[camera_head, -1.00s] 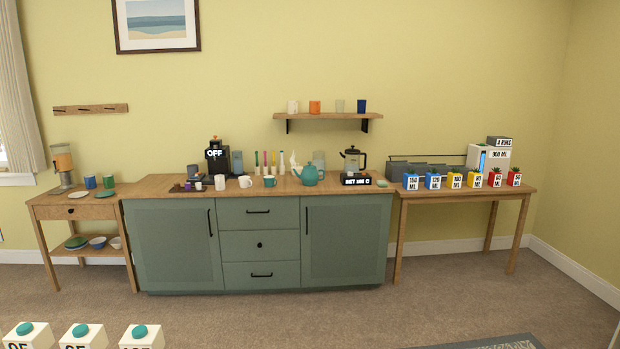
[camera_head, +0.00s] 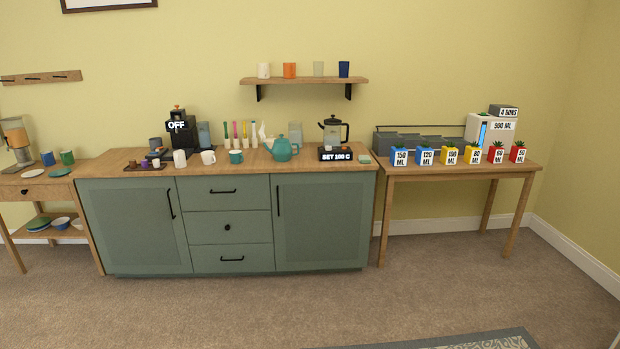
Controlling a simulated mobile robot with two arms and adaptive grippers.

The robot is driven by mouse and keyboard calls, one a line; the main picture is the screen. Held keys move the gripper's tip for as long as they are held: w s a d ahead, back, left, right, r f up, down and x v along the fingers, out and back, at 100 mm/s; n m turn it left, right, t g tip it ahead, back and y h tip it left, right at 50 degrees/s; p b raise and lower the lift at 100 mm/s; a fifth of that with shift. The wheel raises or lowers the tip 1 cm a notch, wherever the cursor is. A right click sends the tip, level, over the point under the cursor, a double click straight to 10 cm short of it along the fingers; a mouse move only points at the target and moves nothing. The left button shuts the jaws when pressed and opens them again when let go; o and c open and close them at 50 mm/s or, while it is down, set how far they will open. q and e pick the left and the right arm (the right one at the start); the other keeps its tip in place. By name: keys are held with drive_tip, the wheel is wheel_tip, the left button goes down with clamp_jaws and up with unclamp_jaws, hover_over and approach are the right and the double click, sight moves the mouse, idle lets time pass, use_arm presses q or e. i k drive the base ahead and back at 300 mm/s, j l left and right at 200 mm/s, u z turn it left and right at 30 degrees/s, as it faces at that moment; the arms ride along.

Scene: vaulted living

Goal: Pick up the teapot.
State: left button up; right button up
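The teal teapot (camera_head: 282,149) stands upright on the wooden top of the green cabinet (camera_head: 226,228), right of the middle of that top. A glass kettle (camera_head: 333,131) on a black base reading "SET 100 C" (camera_head: 335,154) stands to its right. A teal mug (camera_head: 236,157) and a white mug (camera_head: 208,157) stand to its left. Neither of my grippers shows in the head view.
A black coffee machine (camera_head: 182,136) stands at the cabinet's left. A right side table (camera_head: 455,171) holds several labelled cubes. A wall shelf (camera_head: 304,81) hangs above. The carpet (camera_head: 235,310) before the cabinet is clear, with a patterned rug (camera_head: 480,341) at the lower right.

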sight(281, 152)
drive_tip(key=i+l, duration=0.1)
drive_tip(key=i, duration=0.35)
drive_tip(key=i+l+u, duration=0.1)
drive_tip(key=i, duration=0.4)
drive_tip(key=i+l+u, duration=0.1)
drive_tip(key=i, duration=0.35)
drive_tip(key=i+l, duration=0.2)
drive_tip(key=i, duration=0.25)
